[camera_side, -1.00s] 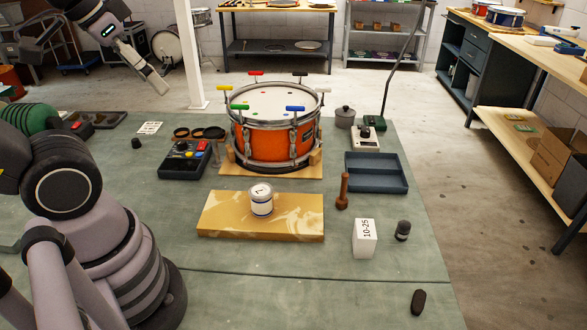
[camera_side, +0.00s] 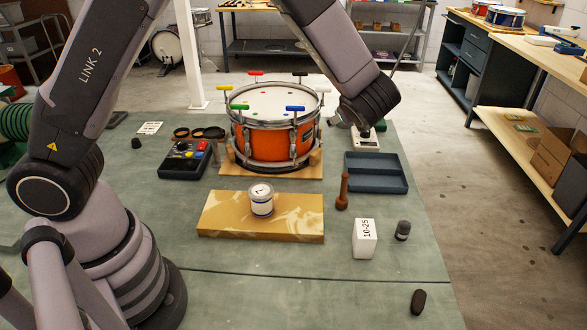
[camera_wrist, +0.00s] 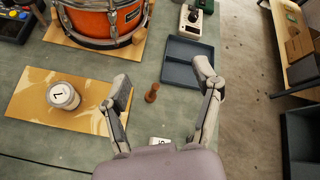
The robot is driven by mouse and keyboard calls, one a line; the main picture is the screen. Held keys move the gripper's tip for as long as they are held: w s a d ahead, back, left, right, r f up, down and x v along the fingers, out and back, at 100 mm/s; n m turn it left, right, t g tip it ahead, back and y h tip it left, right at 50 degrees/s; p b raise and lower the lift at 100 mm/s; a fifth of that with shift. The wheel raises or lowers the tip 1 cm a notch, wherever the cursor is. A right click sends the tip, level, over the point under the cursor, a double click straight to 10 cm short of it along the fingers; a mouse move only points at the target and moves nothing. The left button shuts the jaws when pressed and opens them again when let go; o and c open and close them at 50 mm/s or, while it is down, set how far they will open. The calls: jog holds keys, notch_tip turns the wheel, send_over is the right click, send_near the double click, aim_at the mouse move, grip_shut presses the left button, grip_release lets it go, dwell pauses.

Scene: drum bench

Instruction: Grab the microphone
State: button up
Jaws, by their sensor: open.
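What looks like the microphone, a thin dark gooseneck on a green base (camera_wrist: 207,5), stands at the back right of the bench. Only its base shows at the top edge of the wrist view; in the side view my arm hides most of it. My gripper (camera_wrist: 162,83) is open and empty in the wrist view, its two fingers spread wide. The green base is well ahead of the fingertips, beyond the blue tray.
The orange drum (camera_side: 265,146) stands on a wooden board. A white device (camera_side: 366,141) sits near the microphone base, with a blue tray (camera_side: 377,187) in front. A wooden peg (camera_side: 343,192), white box (camera_side: 365,239) and small dark jar (camera_side: 403,230) stand nearer. The bench's right front is mostly clear.

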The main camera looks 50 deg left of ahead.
jog(key=w+d+f+m+t+h, duration=0.1)
jog(key=w+d+f+m+t, duration=0.2)
jog(key=d+f+m, duration=0.45)
jog(key=m+t+h, duration=0.2)
jog(key=m+h, duration=0.1)
jog(key=m, duration=0.1)
send_near(404, 228)
jog(key=shift+n, duration=0.25)
jog(key=x, duration=0.5)
jog(key=shift+w+f, duration=0.15)
jog(key=shift+f, duration=0.05)
jog(key=x, duration=0.6)
jog(key=shift+w+a+f, duration=0.1)
jog(key=shift+w+a, duration=0.1)
grip_shut()
